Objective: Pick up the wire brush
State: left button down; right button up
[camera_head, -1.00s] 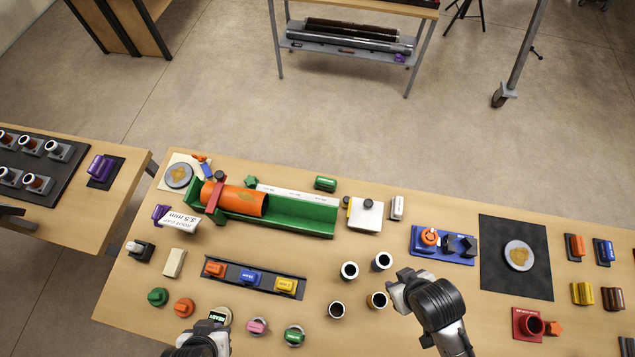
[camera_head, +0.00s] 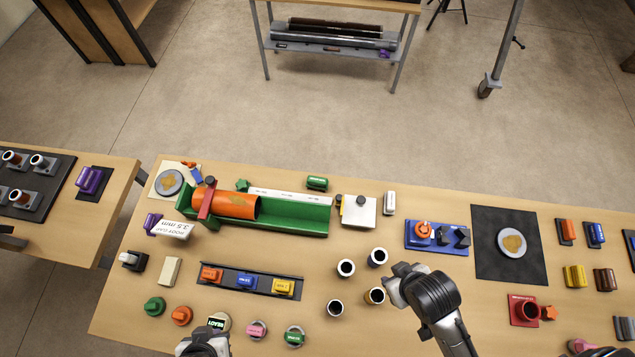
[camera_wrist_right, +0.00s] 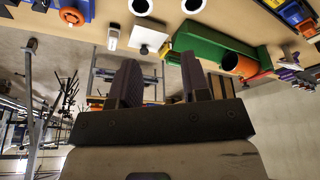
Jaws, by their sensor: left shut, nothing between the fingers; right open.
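I cannot pick out the wire brush with certainty among the small items on the bench (camera_head: 500,325). A ridged yellow block (camera_head: 575,276) and a ridged brown block (camera_head: 605,280) lie at the right; their kind is unclear. A tan block (camera_head: 170,270) lies at the left. My left gripper (camera_head: 203,343) is at the bottom edge, partly cut off, close to the round READY piece (camera_head: 218,322), shut and empty. My right arm reaches in beside the dark cups (camera_head: 345,268). In the right wrist view my right gripper (camera_wrist_right: 160,85) has its fingers apart with nothing between them.
A green trough (camera_head: 290,216) with an orange pipe (camera_head: 230,205) lies at the back. A strip (camera_head: 225,282) holds coloured blocks. A blue holder (camera_head: 437,243), a black mat (camera_head: 490,265) and a red fixture (camera_head: 522,311) stand to the right. The front middle has bare wood.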

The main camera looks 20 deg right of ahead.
jog(key=o, duration=1)
jog(key=shift+d, duration=0.15)
jog(key=shift+o, duration=0.4)
